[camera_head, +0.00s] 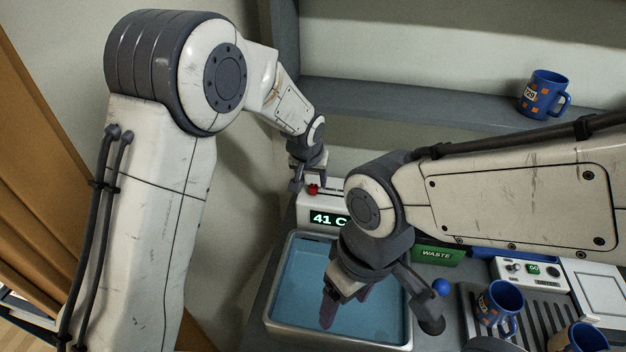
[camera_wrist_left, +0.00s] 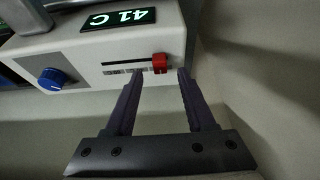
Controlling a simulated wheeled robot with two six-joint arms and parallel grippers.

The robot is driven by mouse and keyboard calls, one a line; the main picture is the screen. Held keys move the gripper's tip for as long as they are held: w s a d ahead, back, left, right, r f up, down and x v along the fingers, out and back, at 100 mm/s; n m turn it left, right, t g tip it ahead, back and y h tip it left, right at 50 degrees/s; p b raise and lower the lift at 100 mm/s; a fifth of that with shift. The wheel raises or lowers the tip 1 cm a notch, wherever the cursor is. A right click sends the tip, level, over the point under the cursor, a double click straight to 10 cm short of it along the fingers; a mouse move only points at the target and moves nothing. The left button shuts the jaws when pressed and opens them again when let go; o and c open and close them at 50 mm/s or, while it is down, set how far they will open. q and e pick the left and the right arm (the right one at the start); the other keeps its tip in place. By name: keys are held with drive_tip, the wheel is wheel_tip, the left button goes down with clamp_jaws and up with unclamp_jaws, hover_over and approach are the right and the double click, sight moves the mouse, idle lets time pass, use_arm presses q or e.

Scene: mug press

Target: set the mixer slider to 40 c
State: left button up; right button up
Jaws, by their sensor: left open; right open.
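The mixer is a white box (camera_wrist_left: 90,55) with a dark slot, a blue knob (camera_wrist_left: 50,77) and a display (camera_wrist_left: 118,19) reading 41 C. The display also shows in the head view (camera_head: 328,218), partly covered by my right arm. The red slider (camera_wrist_left: 159,63) sits near one end of the slot. My left gripper (camera_wrist_left: 157,72) is open, with its two fingertips on either side of the red slider; I cannot tell whether they touch it. In the head view my left gripper (camera_head: 308,186) is at the red slider (camera_head: 312,189). My right gripper (camera_head: 338,300) is open above the basin.
A basin of blue water (camera_head: 300,275) lies in front of the mixer. A blue mug (camera_head: 543,95) stands on the shelf. A green WASTE box (camera_head: 437,255), a blue-balled lever (camera_head: 441,287) and another mug (camera_head: 499,302) on a drain grid are at the right.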

sight(313, 187)
use_arm(q)
drive_tip(key=shift+x, duration=1.5)
drive_tip(key=shift+c, duration=0.3)
clamp_jaws()
